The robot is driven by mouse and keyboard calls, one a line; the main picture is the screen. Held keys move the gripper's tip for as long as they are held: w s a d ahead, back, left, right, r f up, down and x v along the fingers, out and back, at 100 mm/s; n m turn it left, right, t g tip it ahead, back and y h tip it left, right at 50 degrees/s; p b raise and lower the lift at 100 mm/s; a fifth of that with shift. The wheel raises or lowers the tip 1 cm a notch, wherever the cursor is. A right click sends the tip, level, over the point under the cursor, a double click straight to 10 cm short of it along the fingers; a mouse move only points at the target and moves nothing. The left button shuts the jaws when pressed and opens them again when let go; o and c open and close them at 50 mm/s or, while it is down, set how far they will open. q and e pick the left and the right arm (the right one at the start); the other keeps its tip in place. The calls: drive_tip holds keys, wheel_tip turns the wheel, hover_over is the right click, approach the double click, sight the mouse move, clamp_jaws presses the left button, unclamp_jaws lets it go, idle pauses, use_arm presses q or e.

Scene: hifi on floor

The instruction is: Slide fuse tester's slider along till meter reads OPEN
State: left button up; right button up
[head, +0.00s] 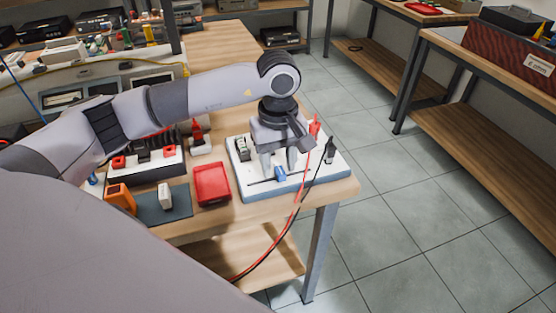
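The fuse tester is a white board with a blue edge (322,170) at the corner of the wooden workbench. Its blue slider knob (281,174) sits in a dark slot near the board's front. My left gripper (279,165) points down over the board, with its two fingers apart and nothing visibly held. The blue knob shows just below and between the fingertips; I cannot tell whether they touch it. An orange meter-like device (120,197) stands left on the bench; its reading is not legible. My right gripper is not in view.
Red and black leads (300,190) run from the board's right side down past the bench edge. A red tray (211,184) lies left of the board, beside a dark mat with a white block (165,196). Tiled floor is clear to the right.

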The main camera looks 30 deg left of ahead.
sight(278, 167)
use_arm(q)
drive_tip(key=shift+r, duration=3.6)
